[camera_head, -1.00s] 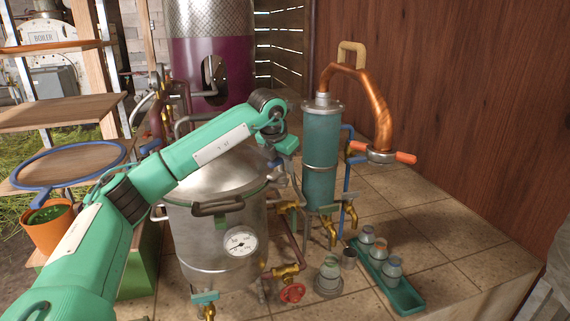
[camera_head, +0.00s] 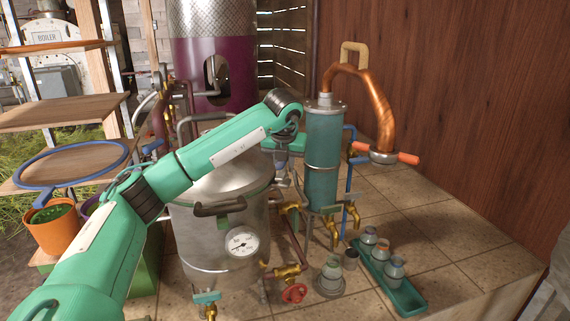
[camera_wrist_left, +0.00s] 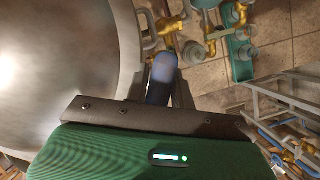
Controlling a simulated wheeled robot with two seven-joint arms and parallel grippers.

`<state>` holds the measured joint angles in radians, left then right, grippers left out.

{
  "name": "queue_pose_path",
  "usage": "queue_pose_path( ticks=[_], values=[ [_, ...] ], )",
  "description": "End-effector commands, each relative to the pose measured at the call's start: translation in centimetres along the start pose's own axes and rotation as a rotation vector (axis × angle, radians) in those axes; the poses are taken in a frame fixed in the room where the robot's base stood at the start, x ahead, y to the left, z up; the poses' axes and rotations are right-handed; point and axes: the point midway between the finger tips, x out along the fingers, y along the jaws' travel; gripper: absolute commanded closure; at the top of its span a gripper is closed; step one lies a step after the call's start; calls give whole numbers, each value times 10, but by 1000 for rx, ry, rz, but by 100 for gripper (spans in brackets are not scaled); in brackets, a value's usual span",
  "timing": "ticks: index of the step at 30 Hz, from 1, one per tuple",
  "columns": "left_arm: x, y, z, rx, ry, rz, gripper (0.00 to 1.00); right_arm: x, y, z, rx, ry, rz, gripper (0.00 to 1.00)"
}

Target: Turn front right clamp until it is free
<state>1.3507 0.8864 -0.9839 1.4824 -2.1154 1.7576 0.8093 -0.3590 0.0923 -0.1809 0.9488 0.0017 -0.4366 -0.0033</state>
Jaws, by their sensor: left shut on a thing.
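The steel still pot (camera_head: 225,185) stands under my left arm, with a dark handle (camera_head: 219,208) on its front. My left gripper (camera_head: 281,168) is at the right side of the pot's rim, in front of the teal condenser. In the left wrist view, the front right clamp's blue rounded handle (camera_wrist_left: 164,76) stands beside the pot lid's edge (camera_wrist_left: 128,60). My left gripper (camera_wrist_left: 158,104) is shut on this handle. The lower part of the clamp is hidden behind the gripper. My right gripper is in no view.
The teal condenser (camera_head: 322,150) with a copper pipe (camera_head: 375,105) stands just right of my gripper. Brass taps (camera_head: 290,208) and a red valve wheel (camera_head: 294,293) sit below. A green tray (camera_head: 400,297) of jars is at right. The tiles at far right are clear.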

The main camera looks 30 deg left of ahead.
Motion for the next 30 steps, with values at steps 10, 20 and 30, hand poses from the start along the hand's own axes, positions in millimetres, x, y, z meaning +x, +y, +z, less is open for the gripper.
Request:
queue_pose_path(
  ticks=[10,20,30],
  values=[
    [0,3,1,-6,0,6,99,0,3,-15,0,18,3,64],
    [1,1,0,-2,2,4,58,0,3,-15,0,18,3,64],
    [0,1,0,0,4,3,58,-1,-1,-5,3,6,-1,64]
  ],
)
